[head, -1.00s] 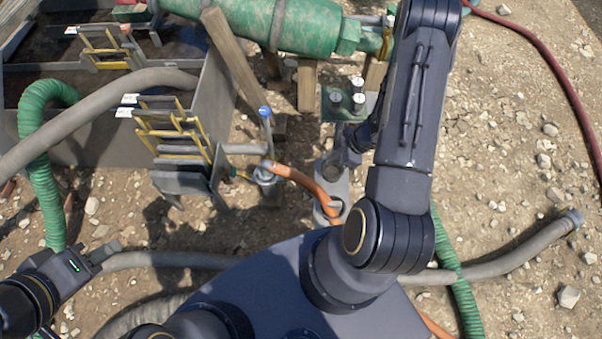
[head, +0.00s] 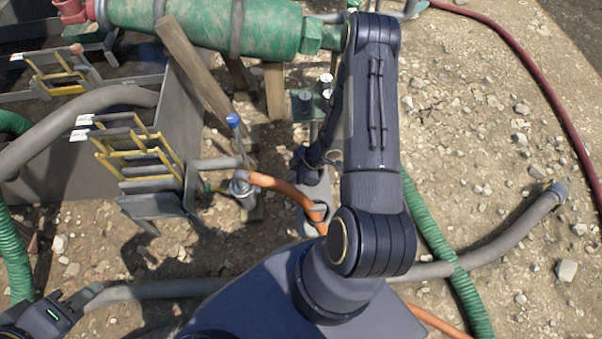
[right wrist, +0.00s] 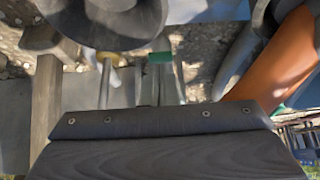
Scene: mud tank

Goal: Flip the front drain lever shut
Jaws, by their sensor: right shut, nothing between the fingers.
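The front drain lever, with a blue tip (head: 233,120), stands nearly upright in the head view. Its grey shaft runs down to a small valve (head: 243,186), where an orange hose joins. My right gripper (head: 303,163) is to the right of the lever and apart from it, partly hidden by my forearm. In the right wrist view the shut dark fingers (right wrist: 160,128) fill the lower part, with nothing seen between them. I cannot surely pick out the lever there. My left gripper (head: 78,304) is low at the left, far from the lever; its jaw opening is unclear.
The orange hose (head: 283,188) curves right from the valve and also shows in the right wrist view (right wrist: 284,62). Yellow-and-grey racks (head: 140,160) stand left of the lever. A wooden brace (head: 196,62) and green cylinder (head: 205,25) are behind.

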